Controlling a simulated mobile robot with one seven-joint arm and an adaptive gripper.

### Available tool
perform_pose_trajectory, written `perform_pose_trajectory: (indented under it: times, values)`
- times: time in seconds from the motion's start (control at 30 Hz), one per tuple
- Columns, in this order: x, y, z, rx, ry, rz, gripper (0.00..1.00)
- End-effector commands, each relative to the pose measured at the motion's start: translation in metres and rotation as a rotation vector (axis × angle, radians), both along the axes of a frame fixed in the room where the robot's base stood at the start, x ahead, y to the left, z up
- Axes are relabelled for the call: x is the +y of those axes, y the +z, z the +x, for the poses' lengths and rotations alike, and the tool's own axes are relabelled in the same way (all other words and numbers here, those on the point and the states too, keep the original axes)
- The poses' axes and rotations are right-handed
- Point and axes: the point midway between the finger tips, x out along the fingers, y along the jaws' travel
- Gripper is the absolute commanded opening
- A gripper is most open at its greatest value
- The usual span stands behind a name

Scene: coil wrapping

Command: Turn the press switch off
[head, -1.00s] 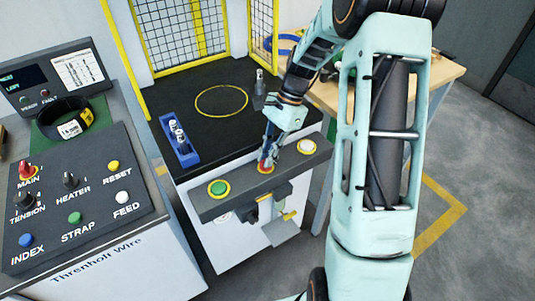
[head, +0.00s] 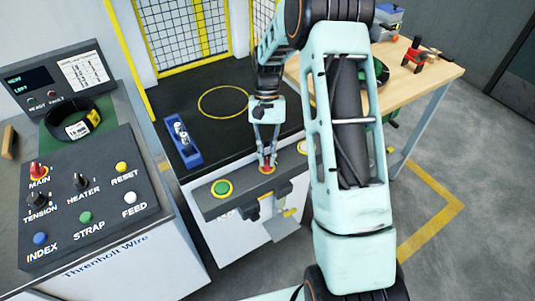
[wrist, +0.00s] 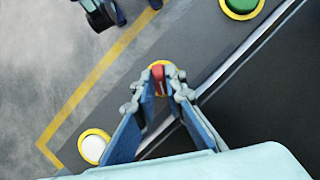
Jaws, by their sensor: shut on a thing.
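The press panel (head: 235,199) is a dark bar along the front of the black-topped press. Its red switch with a yellow ring (wrist: 172,69) sits between a green button (head: 221,188) and a white button (wrist: 93,148). My gripper (head: 267,163) points down at this switch. In the wrist view its fingertips (wrist: 159,84) are closed on both sides of the red switch handle (wrist: 158,74). The fingers partly hide the handle and ring, so I cannot read its on or off position. In the head view my arm mostly hides the white button.
A grey console (head: 92,205) with labelled knobs and buttons stands at left. A blue holder (head: 181,143) lies on the press top. A wooden bench (head: 440,75) with tools stands at right. Yellow mesh guards (head: 180,35) rise behind. Grey floor is open at right.

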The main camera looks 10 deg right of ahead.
Motion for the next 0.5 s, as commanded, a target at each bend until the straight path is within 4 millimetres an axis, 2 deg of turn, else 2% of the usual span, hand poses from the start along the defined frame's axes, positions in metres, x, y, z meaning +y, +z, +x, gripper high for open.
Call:
perform_pose_trajectory:
  times: [0.5]
  values:
    - [0.0032, 0.0009, 0.0011, -0.003, 0.423, 0.000, 0.00]
